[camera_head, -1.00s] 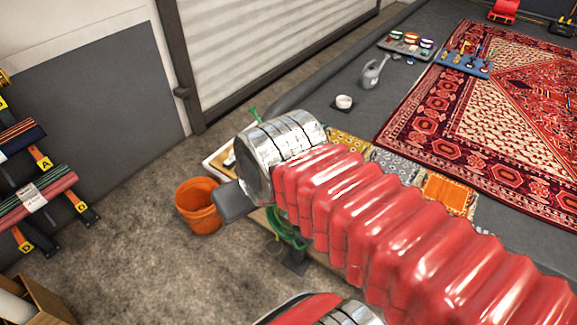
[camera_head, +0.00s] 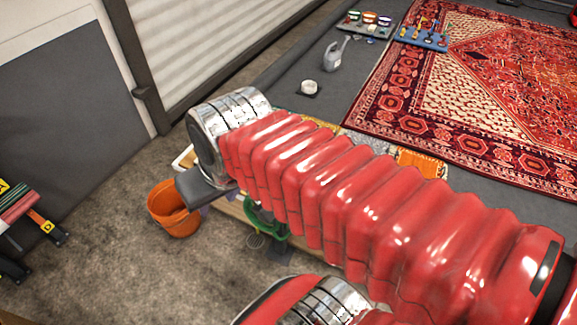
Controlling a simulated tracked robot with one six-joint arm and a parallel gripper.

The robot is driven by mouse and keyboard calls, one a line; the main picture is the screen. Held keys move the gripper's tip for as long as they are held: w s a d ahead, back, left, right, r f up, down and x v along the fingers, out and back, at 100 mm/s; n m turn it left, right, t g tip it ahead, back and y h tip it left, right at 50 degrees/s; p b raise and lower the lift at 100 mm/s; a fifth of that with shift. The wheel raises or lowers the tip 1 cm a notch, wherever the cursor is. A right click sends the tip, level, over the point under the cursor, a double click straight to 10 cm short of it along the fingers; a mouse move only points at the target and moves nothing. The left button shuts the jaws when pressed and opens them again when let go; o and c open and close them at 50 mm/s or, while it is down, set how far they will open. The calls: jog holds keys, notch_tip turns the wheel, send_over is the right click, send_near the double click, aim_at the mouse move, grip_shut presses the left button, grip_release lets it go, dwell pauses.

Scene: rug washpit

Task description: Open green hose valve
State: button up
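A green hose-like piece (camera_head: 265,222) shows below my arm by the near edge of the wash floor, partly covered by the arm. I cannot tell whether the valve is part of it. No valve handle is clear to see now. My red ribbed arm with its chrome joint crosses the middle of the view and hides what lies behind it. My gripper's fingertips do not show. A dark grey block (camera_head: 203,192) sticks out beside the chrome joint; I cannot tell what it belongs to.
An orange bucket (camera_head: 172,210) stands on the floor left of the arm. A grey watering can (camera_head: 333,56), a small white bowl (camera_head: 309,87), a blue brush tray (camera_head: 423,38) and a patterned red rug (camera_head: 480,100) lie beyond.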

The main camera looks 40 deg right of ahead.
jog(key=w+d+f+m+y, duration=0.4)
jog(key=d+f+m+y, duration=0.1)
jog(key=d+f+m, duration=0.25)
jog(key=w+d+f+m+y, duration=0.3)
jog(key=d+f+m+y, duration=0.2)
jog(key=d+f+m, duration=0.3)
jog(key=s+d+f+m+t+h, duration=0.2)
jog(key=d+f+m+t, duration=0.4)
jog(key=d, duration=0.4)
jog(key=s+d+f+m+t+h, duration=0.2)
jog(key=d+f+m+t, duration=0.4)
jog(key=d+m, duration=0.3)
jog(key=shift+s+d+f, duration=0.15)
jog(key=shift+s+d, duration=0.55)
jog(key=shift+s, duration=0.1)
jog(key=shift+w+m, duration=0.1)
jog(key=shift+m, duration=0.15)
jog(key=x, duration=1.3)
jog(key=shift+w+a+r, duration=0.1)
jog(key=shift+w+r, duration=0.1)
jog(key=shift+w, duration=0.15)
jog(key=shift+c, duration=0.2)
